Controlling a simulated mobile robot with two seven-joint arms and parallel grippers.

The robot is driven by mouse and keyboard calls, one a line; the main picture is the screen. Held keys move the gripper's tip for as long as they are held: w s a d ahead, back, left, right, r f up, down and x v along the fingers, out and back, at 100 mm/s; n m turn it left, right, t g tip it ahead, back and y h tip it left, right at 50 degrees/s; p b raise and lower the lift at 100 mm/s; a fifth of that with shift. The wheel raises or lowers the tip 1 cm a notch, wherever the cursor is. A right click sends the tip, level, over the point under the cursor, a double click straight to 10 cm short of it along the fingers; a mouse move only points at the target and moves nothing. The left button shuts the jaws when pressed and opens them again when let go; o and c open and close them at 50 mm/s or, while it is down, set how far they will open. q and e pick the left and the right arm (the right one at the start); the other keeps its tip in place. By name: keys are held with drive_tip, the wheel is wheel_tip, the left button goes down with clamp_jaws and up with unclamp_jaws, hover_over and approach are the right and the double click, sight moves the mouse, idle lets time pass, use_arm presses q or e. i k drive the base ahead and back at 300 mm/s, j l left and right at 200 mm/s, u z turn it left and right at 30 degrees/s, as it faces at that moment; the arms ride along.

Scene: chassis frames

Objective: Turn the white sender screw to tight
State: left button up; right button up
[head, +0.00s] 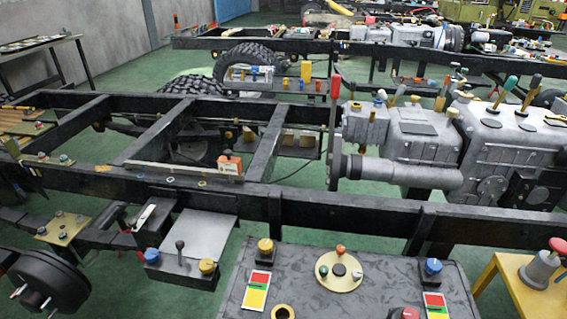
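A round cream plate (347,284) lies on the dark panel (300,255) at the bottom centre. An orange-red knob (340,250) stands at its far edge, a dark green knob (323,271) at its left and a black round piece (339,269) in its middle. A small pale knob (356,274) sits at its right side; it looks like the white sender screw, but it is too small to tell how far it is turned. Neither of my grippers shows in the head view.
Cards in red, yellow and green stand left (257,290) and right (435,305) of the plate. A yellow knob (265,247) and a blue knob (432,268) flank it. A black chassis rail (330,215) runs behind the panel. A yellow stool (520,285) stands at right.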

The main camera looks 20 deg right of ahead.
sight(356, 274)
drive_tip(key=z, duration=1.05)
